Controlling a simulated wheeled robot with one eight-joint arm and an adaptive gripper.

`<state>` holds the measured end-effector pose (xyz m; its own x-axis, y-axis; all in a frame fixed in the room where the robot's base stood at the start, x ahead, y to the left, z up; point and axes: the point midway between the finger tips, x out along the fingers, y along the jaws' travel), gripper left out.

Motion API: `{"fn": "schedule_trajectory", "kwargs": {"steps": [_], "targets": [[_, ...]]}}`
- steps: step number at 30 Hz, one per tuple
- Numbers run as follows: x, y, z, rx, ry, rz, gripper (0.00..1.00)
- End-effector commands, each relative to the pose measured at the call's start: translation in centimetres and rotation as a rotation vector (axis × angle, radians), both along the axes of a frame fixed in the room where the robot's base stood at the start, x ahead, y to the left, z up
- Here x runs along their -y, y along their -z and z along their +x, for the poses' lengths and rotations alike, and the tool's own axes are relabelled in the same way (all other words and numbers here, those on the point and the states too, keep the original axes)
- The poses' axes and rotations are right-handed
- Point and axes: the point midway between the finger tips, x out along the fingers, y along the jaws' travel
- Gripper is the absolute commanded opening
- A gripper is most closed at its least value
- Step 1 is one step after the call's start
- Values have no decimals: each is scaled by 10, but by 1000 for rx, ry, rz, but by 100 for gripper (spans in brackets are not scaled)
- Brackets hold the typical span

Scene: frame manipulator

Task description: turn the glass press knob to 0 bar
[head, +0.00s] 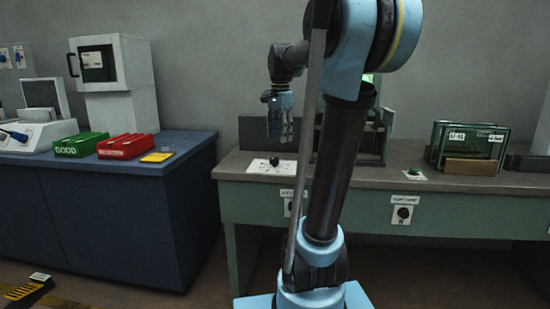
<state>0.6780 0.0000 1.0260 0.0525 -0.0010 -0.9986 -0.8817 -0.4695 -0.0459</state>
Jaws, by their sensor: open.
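My gripper (280,136) hangs fingers down, open and empty, above the left part of the green workbench (455,208). Below it a small dark green knob (273,161) sits on a white plate (262,168) on the benchtop; they are apart. A round dark knob (402,213) on a white labelled plate is on the bench front, right of my arm. Another labelled control (289,207) on the front is partly hidden by my arm. A green frame (378,140), perhaps the press, stands behind my arm, mostly hidden. Labels and knob settings are too small to read.
Framed glass panes (471,138) stand in a wooden holder on the bench's right. A small green button (414,172) lies nearby. The blue cabinet (120,195) at left bears a green bin (80,144) and a red bin (125,146). Floor shows between the two.

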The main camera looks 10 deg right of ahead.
Motion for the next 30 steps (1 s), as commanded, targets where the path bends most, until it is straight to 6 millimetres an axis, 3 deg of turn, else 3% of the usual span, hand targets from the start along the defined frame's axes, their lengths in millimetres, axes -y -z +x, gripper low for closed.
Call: {"fn": "schedule_trajectory", "kwargs": {"steps": [1,6,12,16,22,30], "targets": [[0,-11,18,-8,55,3,54],[1,-36,64,-31,239,10,54],[1,-50,95,-49,374,12,54],[1,-52,103,-52,407,12,54],[1,-34,104,-53,412,11,54],[1,12,103,-52,410,12,54]]}}
